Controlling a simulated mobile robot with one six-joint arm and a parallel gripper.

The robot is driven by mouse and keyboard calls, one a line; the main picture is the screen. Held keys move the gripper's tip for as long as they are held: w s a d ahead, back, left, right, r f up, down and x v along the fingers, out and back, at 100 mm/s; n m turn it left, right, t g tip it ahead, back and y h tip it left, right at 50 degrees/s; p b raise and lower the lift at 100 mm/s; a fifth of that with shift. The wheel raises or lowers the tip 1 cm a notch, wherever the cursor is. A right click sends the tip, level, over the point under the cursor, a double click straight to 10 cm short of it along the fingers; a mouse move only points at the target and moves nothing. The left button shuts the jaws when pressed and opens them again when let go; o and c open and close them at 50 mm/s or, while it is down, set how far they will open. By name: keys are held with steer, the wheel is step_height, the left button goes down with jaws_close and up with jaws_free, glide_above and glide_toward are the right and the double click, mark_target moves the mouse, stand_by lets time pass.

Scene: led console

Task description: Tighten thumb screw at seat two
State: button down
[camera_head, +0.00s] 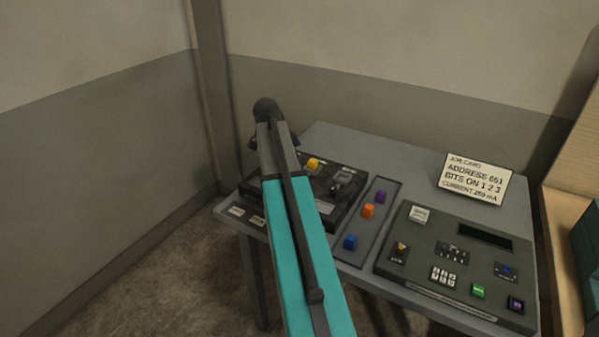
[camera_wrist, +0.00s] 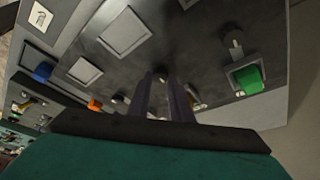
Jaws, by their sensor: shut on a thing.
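In the wrist view the two dark fingers of my gripper (camera_wrist: 166,80) reach to the dark board (camera_wrist: 185,50). They are closed around a small knob, apparently a thumb screw, mostly hidden between the tips. Which seat it belongs to cannot be read. A green block (camera_wrist: 247,79) sits in a seat at the right, with a round grey screw (camera_wrist: 232,40) beside it. Pale square seats (camera_wrist: 125,34) at the upper left look empty. In the head view my arm covers part of the board (camera_head: 345,213) and hides the gripper. A yellow block (camera_head: 313,163) shows on it.
A tray (camera_head: 376,222) right of the board holds blue (camera_head: 350,242), orange (camera_head: 368,210) and purple (camera_head: 381,196) blocks. A control console (camera_head: 455,262) with a dark display and keys stands further right. A job card (camera_head: 475,180) stands behind it. Walls close in behind the table.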

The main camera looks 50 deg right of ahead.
steer(key=shift+w+r, duration=0.2)
steer(key=c, duration=1.7)
jaws_free()
steer(key=shift+o, duration=0.7)
steer(key=shift+s+f, duration=0.1)
steer(key=b+v, duration=0.3)
steer(key=v, duration=1.1)
